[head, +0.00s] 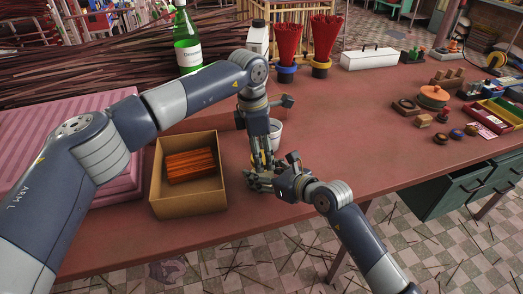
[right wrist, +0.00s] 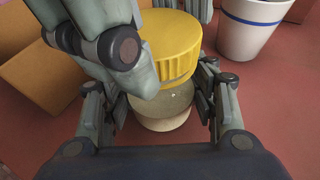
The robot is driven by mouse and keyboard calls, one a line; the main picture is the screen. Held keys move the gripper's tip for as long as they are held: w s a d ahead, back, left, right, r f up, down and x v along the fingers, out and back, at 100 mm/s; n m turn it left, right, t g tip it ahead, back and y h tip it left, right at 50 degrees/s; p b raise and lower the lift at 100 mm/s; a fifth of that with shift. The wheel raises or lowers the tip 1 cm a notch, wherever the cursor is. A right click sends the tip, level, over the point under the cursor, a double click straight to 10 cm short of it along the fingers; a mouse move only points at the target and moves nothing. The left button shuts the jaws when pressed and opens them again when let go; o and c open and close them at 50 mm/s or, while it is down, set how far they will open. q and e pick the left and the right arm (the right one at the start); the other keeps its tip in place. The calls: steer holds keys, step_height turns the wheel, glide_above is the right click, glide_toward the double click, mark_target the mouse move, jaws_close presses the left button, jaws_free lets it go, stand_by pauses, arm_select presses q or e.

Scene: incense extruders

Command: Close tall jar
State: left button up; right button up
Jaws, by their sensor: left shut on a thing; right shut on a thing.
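The tall jar (right wrist: 163,108) is pale beige and shows in the right wrist view between the fingers of my right gripper (right wrist: 162,95), which is shut on it. A ribbed yellow lid (right wrist: 172,47) is at the jar's mouth, with my left gripper (right wrist: 168,28) shut on it from above. I cannot tell whether the lid is seated on the rim or just over it. In the head view my left gripper (head: 261,168) points down and my right gripper (head: 262,182) meets it from the front right. The jar is mostly hidden there by the fingers.
A white cup with a blue band (right wrist: 252,28) stands close beside the jar. An open cardboard box (head: 188,205) with orange sticks is to the left. A green bottle (head: 186,45) and a white bottle (head: 257,38) stand behind.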

arm_select(q)
steer(key=m, duration=0.6)
steer(key=shift+w+m+g, duration=0.1)
steer(key=shift+m+g, duration=0.3)
steer(key=m, duration=0.5)
steer(key=shift+m+g+y, duration=0.3)
steer(key=m, duration=0.4)
steer(key=shift+d, duration=0.1)
steer(key=m, duration=0.3)
steer(key=shift+y, duration=0.4)
steer(key=m, duration=0.6)
steer(key=shift+m+y, duration=0.3)
steer(key=o, duration=0.7)
steer(key=shift+c, duration=0.2)
